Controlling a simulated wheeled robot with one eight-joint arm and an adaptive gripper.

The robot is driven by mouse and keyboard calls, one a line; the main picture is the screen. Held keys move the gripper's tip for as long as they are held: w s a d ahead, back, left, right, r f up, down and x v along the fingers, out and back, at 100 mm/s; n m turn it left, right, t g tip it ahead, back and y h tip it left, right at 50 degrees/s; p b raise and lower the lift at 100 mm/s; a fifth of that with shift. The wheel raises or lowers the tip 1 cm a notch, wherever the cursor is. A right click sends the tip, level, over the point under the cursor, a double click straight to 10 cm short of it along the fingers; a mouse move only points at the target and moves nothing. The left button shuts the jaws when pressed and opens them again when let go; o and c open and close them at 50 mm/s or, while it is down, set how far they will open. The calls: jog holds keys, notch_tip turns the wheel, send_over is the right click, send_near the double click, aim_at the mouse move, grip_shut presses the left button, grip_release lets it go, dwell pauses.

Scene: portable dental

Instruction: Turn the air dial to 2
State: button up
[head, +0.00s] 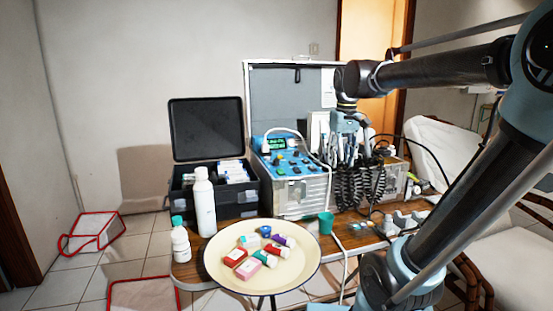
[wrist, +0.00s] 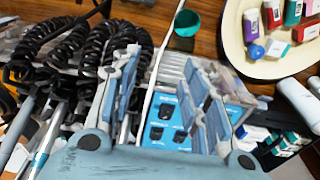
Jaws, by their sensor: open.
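The dental unit's blue control panel (head: 284,163) sits in the open metal case at the table's centre, with a lit green display (head: 277,143) and several dark knobs. I cannot read the labels, so I cannot tell which knob is the air dial or where it points. My gripper (wrist: 160,72) is open and empty. In the head view, my gripper (head: 350,124) is right of the panel, above the hanging handpieces. In the wrist view, part of the blue panel (wrist: 168,122) shows between and behind the fingers, and my gripper's body hides some of it.
Black coiled hoses (head: 362,185) and handpieces hang close by my gripper. A cream tray (head: 220,268) with small boxes and vials is in front, beside a green cup (head: 326,223). A black case (head: 210,106) and white bottles (head: 204,202) stand to the left.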

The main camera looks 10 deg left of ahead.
jog(key=w+a+r+n, duration=0.2)
jog(key=w+a+r, duration=0.55)
jog(key=a, duration=0.35)
notch_tip(320, 180, up, 4)
jog(key=n+g, duration=0.1)
jog(key=n, duration=0.2)
send_over(276, 162)
jog(key=w, duration=0.1)
jog(key=f, duration=1.6)
jog(key=shift+w+a+f, duration=0.1)
jog(key=shift+w+f, duration=0.05)
jog(key=shift+w, duration=0.05)
grip_shut()
